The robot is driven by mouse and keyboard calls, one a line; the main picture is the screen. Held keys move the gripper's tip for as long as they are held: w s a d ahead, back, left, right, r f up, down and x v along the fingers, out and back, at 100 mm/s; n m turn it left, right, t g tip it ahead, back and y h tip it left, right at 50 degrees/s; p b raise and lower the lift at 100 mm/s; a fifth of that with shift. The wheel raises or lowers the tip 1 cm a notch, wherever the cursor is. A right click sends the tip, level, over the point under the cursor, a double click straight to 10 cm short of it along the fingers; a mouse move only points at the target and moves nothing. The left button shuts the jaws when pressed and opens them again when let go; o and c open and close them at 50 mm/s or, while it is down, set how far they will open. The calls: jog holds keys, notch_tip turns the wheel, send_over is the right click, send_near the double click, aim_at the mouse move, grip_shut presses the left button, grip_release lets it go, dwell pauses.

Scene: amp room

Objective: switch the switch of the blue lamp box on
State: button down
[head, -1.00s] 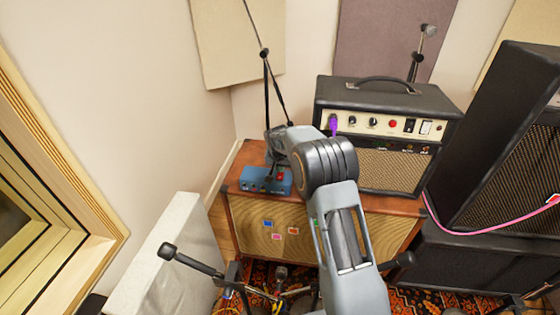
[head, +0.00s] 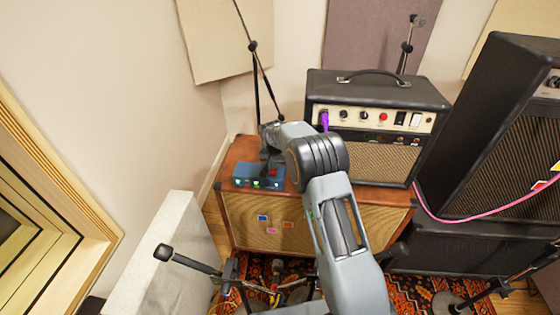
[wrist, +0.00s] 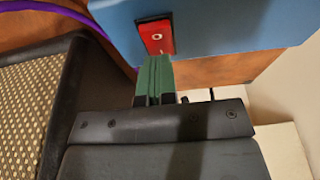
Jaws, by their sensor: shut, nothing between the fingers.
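The blue lamp box (head: 243,172) sits on the left end of the wooden speaker cabinet. Small green lights glow on its front face in the head view. Its red switch (head: 273,172) is on the top right; it also shows in the wrist view (wrist: 155,36) as a red rocker in a black frame, on the blue box (wrist: 225,25). My gripper (wrist: 156,60) is shut and empty, its green fingertips at the near edge of the switch. I cannot tell whether they touch it. My arm partly hides the gripper in the head view.
An amplifier head (head: 375,95) with a purple plug stands on the wooden cabinet (head: 250,220) to the right. A microphone stand (head: 255,75) rises behind the box. Black speaker cabinets (head: 505,150) stand at right, a pale panel (head: 178,250) at left.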

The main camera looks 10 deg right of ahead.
jog(key=shift+s+a+f, duration=0.3)
jog(key=shift+f, duration=0.05)
jog(key=shift+s+a+r, duration=0.1)
jog(key=shift+s+a, duration=0.05)
jog(key=shift+s, duration=0.5)
jog(key=shift+r, duration=0.1)
jog(key=shift+r, duration=0.25)
jog(key=p+v, duration=0.2)
jog(key=v, duration=1.1)
jog(key=shift+s+a+r, duration=0.15)
jog(key=shift+s+r, duration=0.05)
jog(key=shift+s, duration=0.1)
